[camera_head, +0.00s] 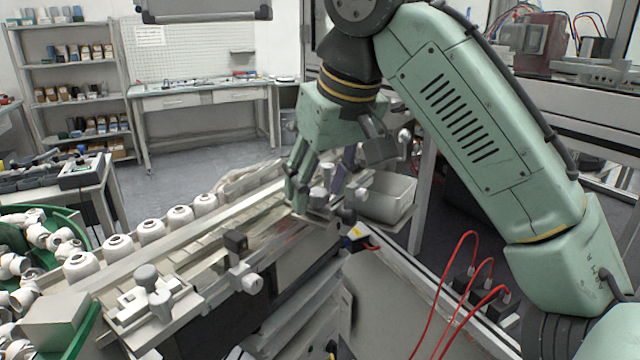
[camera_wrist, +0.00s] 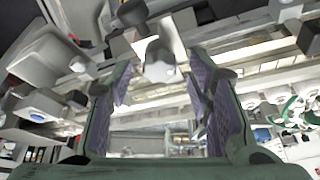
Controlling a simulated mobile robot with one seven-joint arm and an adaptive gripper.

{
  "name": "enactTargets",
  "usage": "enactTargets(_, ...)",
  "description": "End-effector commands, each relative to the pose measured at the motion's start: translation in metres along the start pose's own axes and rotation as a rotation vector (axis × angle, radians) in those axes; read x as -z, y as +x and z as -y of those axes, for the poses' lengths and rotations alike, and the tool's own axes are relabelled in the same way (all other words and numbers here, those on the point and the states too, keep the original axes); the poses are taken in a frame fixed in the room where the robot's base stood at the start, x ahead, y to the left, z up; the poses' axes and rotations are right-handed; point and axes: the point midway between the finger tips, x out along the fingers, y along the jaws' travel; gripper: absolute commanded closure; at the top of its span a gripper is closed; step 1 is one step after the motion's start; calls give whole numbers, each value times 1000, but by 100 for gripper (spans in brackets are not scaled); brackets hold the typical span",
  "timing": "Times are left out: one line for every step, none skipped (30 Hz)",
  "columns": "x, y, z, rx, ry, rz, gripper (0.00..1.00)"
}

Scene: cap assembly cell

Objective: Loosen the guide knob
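My gripper (camera_head: 322,186) points down over the far end of the guide rail on the conveyor. Its two green fingers with purple pads are open, and they also show in the wrist view (camera_wrist: 162,85). A pale grey knob (camera_wrist: 160,66) appears between the fingertips in the wrist view, with visible gaps to both pads. It seems to be the grey knob (camera_head: 318,197) under my gripper in the head view, partly hidden by the fingers. Contact with it cannot be seen. The conveyor's guide rail (camera_head: 215,227) runs from there towards the lower left.
White caps (camera_head: 151,231) stand in a row along the conveyor's left side. More grey knobs (camera_head: 147,276) and a clamp block (camera_head: 245,277) sit on the near end. Red cables (camera_head: 468,240) loop at lower right.

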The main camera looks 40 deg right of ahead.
Motion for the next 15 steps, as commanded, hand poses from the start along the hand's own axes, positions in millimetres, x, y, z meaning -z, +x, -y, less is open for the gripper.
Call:
enactTargets(0, 0, 0, 0, 0, 0, 59)
enactTargets(0, 0, 0, 0, 0, 0, 61)
enactTargets(0, 0, 0, 0, 0, 0, 63)
enactTargets(0, 0, 0, 0, 0, 0, 65)
enactTargets(0, 0, 0, 0, 0, 0, 67)
enactTargets(0, 0, 0, 0, 0, 0, 70)
enactTargets(0, 0, 0, 0, 0, 0, 72)
enactTargets(0, 0, 0, 0, 0, 0, 74)
enactTargets(0, 0, 0, 0, 0, 0, 77)
enactTargets(0, 0, 0, 0, 0, 0, 79)
enactTargets(0, 0, 0, 0, 0, 0, 81)
enactTargets(0, 0, 0, 0, 0, 0, 83)
enactTargets(0, 0, 0, 0, 0, 0, 85)
enactTargets(0, 0, 0, 0, 0, 0, 87)
enactTargets(0, 0, 0, 0, 0, 0, 90)
